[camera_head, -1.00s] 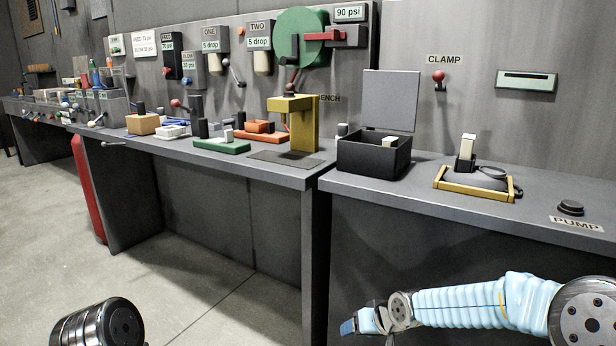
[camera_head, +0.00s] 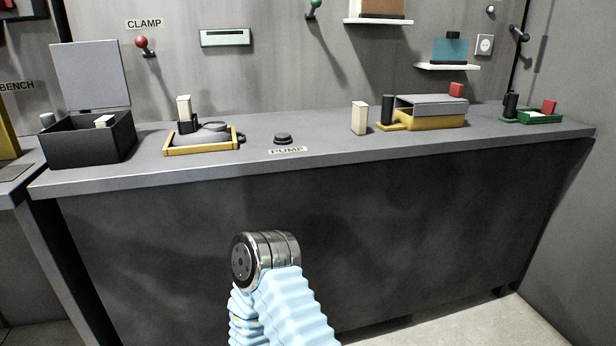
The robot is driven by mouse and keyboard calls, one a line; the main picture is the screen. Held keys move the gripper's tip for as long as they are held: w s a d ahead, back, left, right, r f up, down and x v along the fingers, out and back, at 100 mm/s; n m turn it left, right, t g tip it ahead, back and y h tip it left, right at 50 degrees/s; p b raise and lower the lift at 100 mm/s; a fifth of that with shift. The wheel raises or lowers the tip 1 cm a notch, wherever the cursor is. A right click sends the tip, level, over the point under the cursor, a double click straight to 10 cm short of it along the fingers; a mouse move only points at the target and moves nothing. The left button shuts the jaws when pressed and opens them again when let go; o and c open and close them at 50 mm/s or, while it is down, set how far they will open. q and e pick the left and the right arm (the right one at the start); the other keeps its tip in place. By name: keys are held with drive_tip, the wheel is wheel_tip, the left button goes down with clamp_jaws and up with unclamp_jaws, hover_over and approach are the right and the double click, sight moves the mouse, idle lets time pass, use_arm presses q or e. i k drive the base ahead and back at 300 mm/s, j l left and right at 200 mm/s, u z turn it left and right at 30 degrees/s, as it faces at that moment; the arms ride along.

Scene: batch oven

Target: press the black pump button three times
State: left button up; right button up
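The black pump button (camera_head: 283,138) is a small round dark knob on the grey bench top (camera_head: 330,150), near its front edge. A white label reading PUMP (camera_head: 287,150) lies just in front of it. Nothing touches or covers the button. One of my arms, with a blue ribbed sleeve and a metal joint, shows at the bottom centre, below and in front of the bench. Neither of my grippers is visible, so whether they are open or shut does not show.
Left of the button are a yellow-framed tray (camera_head: 170,151) and an open black box (camera_head: 85,148). Right of it stand a cream block (camera_head: 359,118), a yellow box with a grey lid (camera_head: 432,120) and a green tray (camera_head: 541,118). The bench around the button is clear.

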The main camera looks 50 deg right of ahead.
sight(282, 137)
drive_tip(key=z, duration=2.05)
